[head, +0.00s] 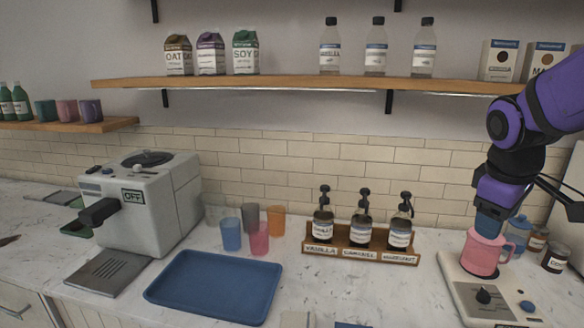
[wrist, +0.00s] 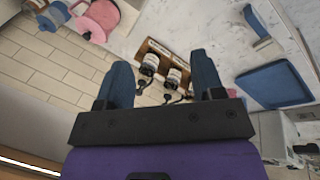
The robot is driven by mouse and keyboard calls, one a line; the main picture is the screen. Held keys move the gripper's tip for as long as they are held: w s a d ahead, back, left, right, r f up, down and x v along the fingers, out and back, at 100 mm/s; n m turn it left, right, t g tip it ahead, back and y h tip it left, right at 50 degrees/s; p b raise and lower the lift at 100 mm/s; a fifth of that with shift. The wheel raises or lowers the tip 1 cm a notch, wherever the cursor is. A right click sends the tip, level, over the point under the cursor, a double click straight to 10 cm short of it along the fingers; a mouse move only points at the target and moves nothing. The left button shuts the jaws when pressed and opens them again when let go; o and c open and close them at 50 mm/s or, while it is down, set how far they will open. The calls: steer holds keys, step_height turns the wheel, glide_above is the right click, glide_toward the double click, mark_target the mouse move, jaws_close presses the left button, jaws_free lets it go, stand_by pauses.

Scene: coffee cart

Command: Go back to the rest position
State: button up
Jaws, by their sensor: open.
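My gripper (head: 489,221) is at the right in the head view, at the end of the purple and black arm. In the wrist view its two blue fingers (wrist: 160,75) stand wide apart with nothing between them. In the wrist view the pink pitcher (wrist: 97,21) lies at the upper left, outside the fingers. The exact gap between gripper and pitcher cannot be told.
A wooden rack (head: 361,251) with three syrup bottles stands left of the appliance. A blue tray (head: 214,288), several coloured cups and a grey coffee machine (head: 150,207) are farther left. Jars (head: 555,257) stand right of the pitcher. A wooden shelf (head: 300,84) with cartons and bottles hangs above.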

steer(key=s+a+r+m+t+y, duration=0.1)
steer(key=s+a+r+m, duration=0.1)
steer(key=s, duration=0.4)
steer(key=s+a+r+m+t+y, duration=0.1)
steer(key=s+a+r+m, duration=0.2)
steer(key=s, duration=0.3)
steer(key=shift+a+m+t, duration=0.4)
steer(key=shift+a+m, duration=0.1)
steer(key=shift+a, duration=0.1)
steer(key=shift+s+r, duration=0.1)
